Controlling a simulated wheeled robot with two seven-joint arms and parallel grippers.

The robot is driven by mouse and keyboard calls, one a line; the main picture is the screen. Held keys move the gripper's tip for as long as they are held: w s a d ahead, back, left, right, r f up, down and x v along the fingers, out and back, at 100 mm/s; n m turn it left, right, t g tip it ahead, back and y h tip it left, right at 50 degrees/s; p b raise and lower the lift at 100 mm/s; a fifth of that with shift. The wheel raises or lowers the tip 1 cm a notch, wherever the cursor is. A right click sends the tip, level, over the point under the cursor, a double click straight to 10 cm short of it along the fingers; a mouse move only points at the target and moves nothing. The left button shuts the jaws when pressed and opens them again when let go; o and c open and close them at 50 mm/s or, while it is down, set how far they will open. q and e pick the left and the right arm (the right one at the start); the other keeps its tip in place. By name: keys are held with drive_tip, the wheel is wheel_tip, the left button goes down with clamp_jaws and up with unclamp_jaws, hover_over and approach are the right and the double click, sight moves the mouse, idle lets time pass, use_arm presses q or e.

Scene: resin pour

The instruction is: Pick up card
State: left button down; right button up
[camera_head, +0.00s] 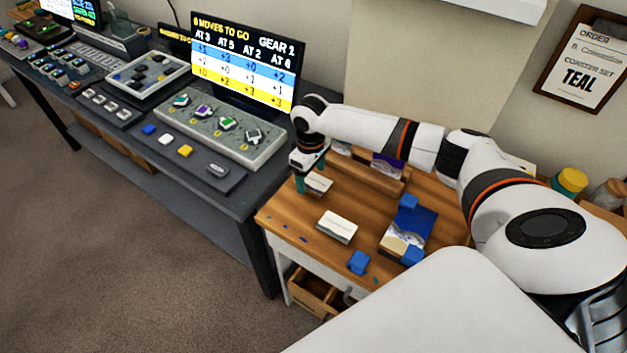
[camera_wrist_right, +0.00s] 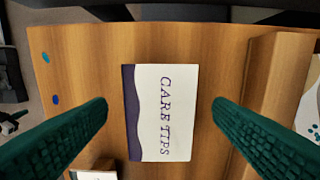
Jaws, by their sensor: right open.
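A white card with a dark purple wavy edge and the words CARE TIPS (camera_wrist_right: 165,112) lies flat on the wooden table, between and below my right fingers in the right wrist view. In the head view a pale card (camera_head: 319,184) shows beside the fingertips, partly hidden by them. My right gripper (camera_head: 309,180) points down at the table's far left part. Its two green fingers (camera_wrist_right: 160,125) are apart on either side of the card, with nothing between them touching. My left gripper is not in view.
A stack of pale cards (camera_head: 338,226) lies nearer on the table (camera_head: 290,228). A blue picture piece (camera_head: 418,222) with blue blocks is to its right. A wooden ledge (camera_wrist_right: 272,90) runs right of the card. A dark console bench (camera_head: 245,200) adjoins on the left.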

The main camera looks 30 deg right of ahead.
drive_tip(key=shift+f, duration=0.15)
idle(0.3)
drive_tip(key=c, duration=0.8)
